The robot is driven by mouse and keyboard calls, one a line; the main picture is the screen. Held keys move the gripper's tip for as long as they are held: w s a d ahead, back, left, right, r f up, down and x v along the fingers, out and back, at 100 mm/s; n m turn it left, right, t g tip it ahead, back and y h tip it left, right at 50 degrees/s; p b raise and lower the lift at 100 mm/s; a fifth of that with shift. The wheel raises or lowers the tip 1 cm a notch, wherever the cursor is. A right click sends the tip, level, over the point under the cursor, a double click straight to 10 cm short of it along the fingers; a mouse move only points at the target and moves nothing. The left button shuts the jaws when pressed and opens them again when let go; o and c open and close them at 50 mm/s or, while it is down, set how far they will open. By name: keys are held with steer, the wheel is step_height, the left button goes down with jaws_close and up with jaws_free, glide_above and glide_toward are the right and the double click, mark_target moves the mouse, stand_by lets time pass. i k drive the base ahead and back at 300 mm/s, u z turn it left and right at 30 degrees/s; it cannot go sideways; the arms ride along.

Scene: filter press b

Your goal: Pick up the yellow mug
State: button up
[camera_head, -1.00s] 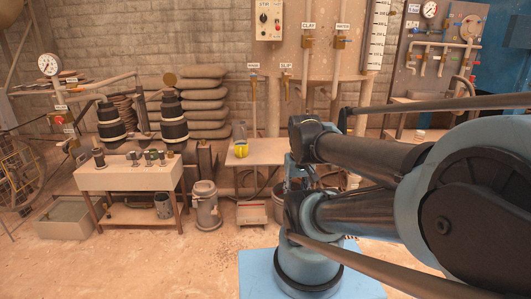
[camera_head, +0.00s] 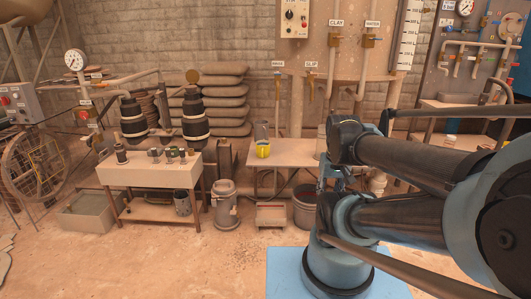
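A small yellow mug (camera_head: 263,151) stands on the left part of a pale table (camera_head: 292,158) near the middle of the view. A grey, clear-looking container (camera_head: 262,132) stands right behind it. My blue and black arm fills the right side and covers the right part of the table. The end of my arm and my gripper cannot be made out, so whether the gripper is open or shut does not show. Nothing is seen touching the mug.
A bench (camera_head: 150,174) with several small dark cups stands to the left. A grey lidded bin (camera_head: 225,203) and a dark bucket (camera_head: 305,207) stand on the floor by the table. Pipes and taps hang behind it. Open floor lies in front of the bench.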

mark_target(262, 147)
steer(key=i, duration=0.9)
steer(key=u, duration=0.05)
